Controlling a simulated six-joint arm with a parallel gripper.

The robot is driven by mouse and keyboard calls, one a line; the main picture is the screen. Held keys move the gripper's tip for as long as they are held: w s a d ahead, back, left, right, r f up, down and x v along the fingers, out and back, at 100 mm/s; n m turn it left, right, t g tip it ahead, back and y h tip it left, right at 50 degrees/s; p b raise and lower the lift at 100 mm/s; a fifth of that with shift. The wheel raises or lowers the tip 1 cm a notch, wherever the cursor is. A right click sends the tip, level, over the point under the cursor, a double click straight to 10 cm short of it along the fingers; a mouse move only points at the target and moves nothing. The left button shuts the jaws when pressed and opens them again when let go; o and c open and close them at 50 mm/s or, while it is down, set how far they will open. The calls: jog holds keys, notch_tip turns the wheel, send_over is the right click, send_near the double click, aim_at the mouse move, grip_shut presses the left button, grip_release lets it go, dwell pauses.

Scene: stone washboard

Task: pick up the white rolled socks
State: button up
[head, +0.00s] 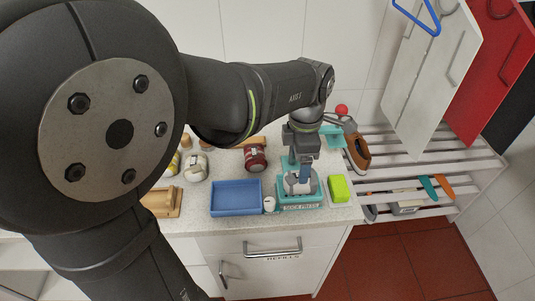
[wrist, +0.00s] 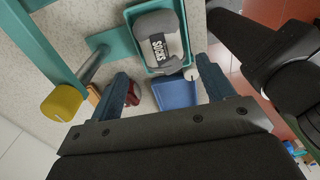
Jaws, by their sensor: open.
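In the head view the socks (head: 292,187) show partly behind my gripper. The sock press (head: 299,206) stands at the counter's front edge. My gripper (head: 304,174) is over the press. In the wrist view my gripper (wrist: 163,68) has its two fingers spread apart, with nothing held between them. The socks lie beyond the fingertips; the exact height gap is hard to tell.
A blue tray (head: 236,197) is left of the press, with a small white object (head: 269,204) between them. A yellow-green block (head: 339,188) is to the right. A red-lidded jar (head: 256,158) stands behind.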

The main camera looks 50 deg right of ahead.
jog(key=f, duration=0.6)
jog(key=shift+s+f, duration=0.2)
jog(key=shift+f, duration=0.05)
jog(key=c, duration=1.2)
jog(key=shift+r, duration=0.1)
